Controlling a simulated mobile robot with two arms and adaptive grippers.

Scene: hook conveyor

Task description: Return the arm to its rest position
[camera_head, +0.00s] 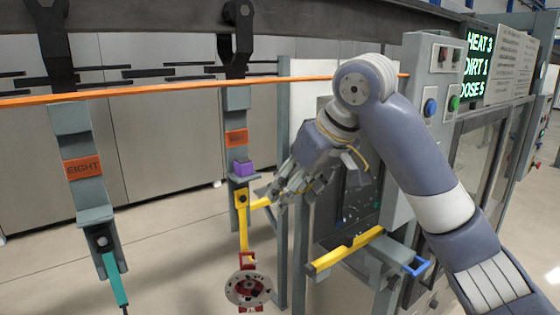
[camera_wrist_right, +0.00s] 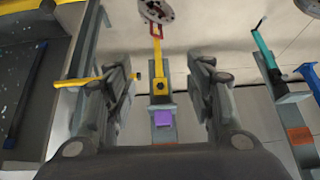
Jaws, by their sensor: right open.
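My right arm comes in from the right in the head view, and my right gripper (camera_head: 276,192) reaches left toward the middle hanger (camera_head: 236,150). The gripper is open. In the wrist view its two fingers (camera_wrist_right: 168,82) stand wide apart. The hanger's yellow bar (camera_wrist_right: 160,62) and purple block (camera_wrist_right: 163,118) show between them, farther off, with nothing seen held. In the head view the yellow lever (camera_head: 260,203) ends close to the fingertips; I cannot tell if they touch. My left gripper is not in view.
A round red-and-grey part (camera_head: 249,290) hangs below the yellow bar. A second hanger (camera_head: 82,170) with a teal rod stands at the left. An orange rail (camera_head: 170,90) crosses above. At the right are a machine cabinet with buttons (camera_head: 431,107) and a yellow-edged ledge (camera_head: 345,250).

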